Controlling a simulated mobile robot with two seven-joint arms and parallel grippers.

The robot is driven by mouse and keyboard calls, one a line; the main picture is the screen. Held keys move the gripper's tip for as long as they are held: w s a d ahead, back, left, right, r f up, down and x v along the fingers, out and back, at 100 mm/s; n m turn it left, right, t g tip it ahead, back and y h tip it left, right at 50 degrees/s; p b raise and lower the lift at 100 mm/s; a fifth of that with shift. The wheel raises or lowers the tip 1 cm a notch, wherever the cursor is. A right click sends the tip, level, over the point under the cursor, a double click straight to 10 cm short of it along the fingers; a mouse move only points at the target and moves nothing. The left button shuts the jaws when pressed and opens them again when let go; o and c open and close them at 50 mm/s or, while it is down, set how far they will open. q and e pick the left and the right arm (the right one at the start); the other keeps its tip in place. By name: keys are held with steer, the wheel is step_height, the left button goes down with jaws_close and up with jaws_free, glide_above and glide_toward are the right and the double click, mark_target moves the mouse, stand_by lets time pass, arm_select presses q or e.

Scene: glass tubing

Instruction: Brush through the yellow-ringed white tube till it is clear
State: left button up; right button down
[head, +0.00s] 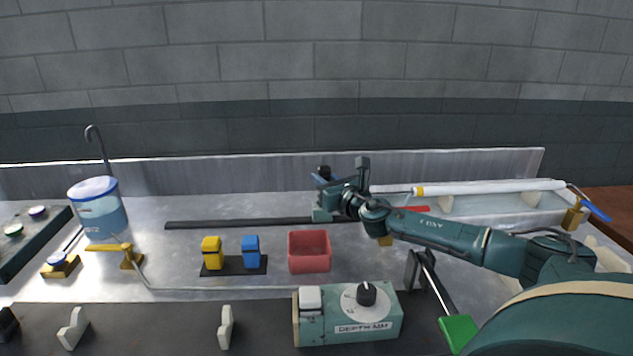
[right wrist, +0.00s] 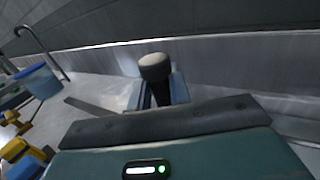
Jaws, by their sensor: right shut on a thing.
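The white tube (head: 490,187) with a yellow ring (head: 419,191) near its left end lies level on pale supports at the back right. My right gripper (head: 328,186) is left of the tube and shut on a dark brush handle with a rounded end (head: 323,171). The handle's end also shows in the right wrist view (right wrist: 155,66), between the jaws. A thin rod (head: 391,192) runs from behind my gripper to the tube's left end. The bristles are not visible, and I cannot tell how deep the rod reaches. My left gripper is out of view.
A red bin (head: 309,251), yellow block (head: 212,252) and blue block (head: 251,251) stand in front. A depth dial box (head: 348,316) is nearer. A water beaker (head: 98,208) stands left. A blue piece (head: 594,209) is by the tube's right end. A metal backsplash (head: 230,178) runs behind.

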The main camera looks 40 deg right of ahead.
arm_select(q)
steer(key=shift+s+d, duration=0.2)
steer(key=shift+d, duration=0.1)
arm_select(e)
steer(key=shift+s+d+r, duration=0.2)
steer(key=shift+s+d, duration=0.1)
steer(key=shift+d, duration=0.25)
steer(key=shift+s+d+r, duration=0.2)
steer(key=shift+s+d, duration=0.05)
steer(key=shift+d, duration=0.3)
steer(key=c, duration=1.3)
jaws_free()
steer(key=shift+w, duration=0.1)
steer(key=shift+c, duration=0.2)
steer(key=shift+a, duration=0.15)
steer(key=shift+f, duration=0.15)
